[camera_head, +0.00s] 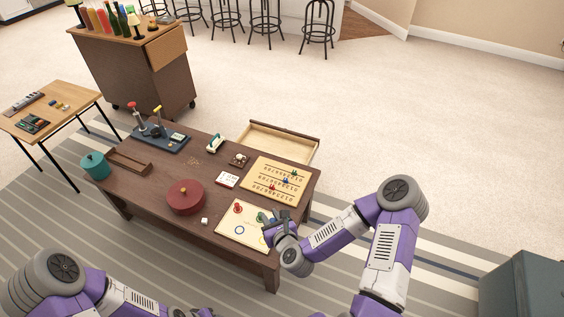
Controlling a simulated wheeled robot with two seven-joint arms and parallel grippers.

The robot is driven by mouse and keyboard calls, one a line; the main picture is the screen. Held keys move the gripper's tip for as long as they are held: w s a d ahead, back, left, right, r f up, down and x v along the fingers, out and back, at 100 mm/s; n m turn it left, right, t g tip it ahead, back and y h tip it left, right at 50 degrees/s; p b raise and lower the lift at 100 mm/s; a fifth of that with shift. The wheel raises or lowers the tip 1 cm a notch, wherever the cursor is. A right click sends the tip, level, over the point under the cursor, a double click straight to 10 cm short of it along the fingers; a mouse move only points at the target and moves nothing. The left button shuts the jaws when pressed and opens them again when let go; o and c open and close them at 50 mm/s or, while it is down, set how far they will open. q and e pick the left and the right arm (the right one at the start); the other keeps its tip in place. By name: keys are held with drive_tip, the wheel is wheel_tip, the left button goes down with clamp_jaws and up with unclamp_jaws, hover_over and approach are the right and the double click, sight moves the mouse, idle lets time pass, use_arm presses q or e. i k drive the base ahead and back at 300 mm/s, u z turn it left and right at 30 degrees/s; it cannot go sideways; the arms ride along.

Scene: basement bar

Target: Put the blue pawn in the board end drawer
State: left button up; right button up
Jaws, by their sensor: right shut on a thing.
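My right gripper (271,226) is low over the right edge of a cream game board (236,236) at the table's near right corner. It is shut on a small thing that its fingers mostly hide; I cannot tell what. A green piece (261,217) shows beside the fingertips and a red piece (238,208) stands on the board's far part. No blue pawn shows clearly on this board. A small blue peg (286,181) stands on the numbered wooden board (262,192) behind. I cannot make out a drawer in the cream board's end. My left gripper is not in view.
The dark wooden table (150,193) has an open drawer (285,130) on its far side. The table's front middle is fairly clear.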

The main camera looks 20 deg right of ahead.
sight(277, 146)
drive_tip(key=z, duration=1.95)
drive_tip(key=i, duration=3.7)
drive_tip(key=u, duration=4.25)
drive_tip(key=i, duration=0.5)
drive_tip(key=u, duration=0.1)
